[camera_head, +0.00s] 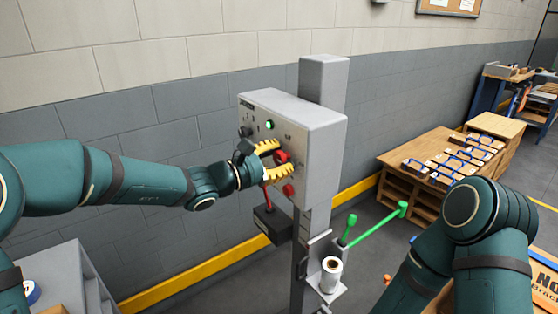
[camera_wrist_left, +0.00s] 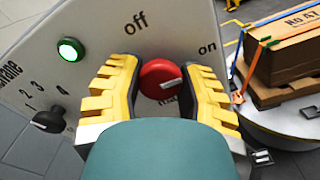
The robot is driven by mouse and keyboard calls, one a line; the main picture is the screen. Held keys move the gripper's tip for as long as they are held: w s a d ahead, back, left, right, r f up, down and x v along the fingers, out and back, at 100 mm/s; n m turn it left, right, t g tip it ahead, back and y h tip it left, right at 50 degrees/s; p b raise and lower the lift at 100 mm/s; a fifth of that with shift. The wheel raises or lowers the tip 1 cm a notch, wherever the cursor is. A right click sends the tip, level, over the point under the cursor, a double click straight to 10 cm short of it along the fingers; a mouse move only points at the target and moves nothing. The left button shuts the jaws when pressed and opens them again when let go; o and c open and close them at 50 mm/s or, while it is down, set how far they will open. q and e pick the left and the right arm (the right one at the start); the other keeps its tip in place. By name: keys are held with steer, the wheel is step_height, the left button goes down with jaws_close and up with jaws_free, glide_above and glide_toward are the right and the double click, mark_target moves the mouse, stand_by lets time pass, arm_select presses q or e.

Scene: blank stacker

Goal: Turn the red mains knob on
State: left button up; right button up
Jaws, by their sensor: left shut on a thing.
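The red mains knob (camera_head: 281,157) is on the front of a grey control box (camera_head: 318,150) mounted on a post. My left gripper (camera_head: 271,159) has its yellow fingers on either side of the knob and is shut on it. In the left wrist view, the knob (camera_wrist_left: 158,72) sits between the two fingers (camera_wrist_left: 160,85). Its white mark points right and slightly up, roughly toward the side of the "on" label (camera_wrist_left: 207,49). The "off" label (camera_wrist_left: 136,22) is above and left of the knob. My right gripper is out of view; only its arm shows at lower right.
A lit green lamp (camera_head: 269,125) and a black selector knob (camera_wrist_left: 48,121) are on the same panel. A second red control (camera_head: 288,189) is below the knob.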

arm_select(q)
steer(key=o, duration=1.2)
steer(key=v, duration=1.2)
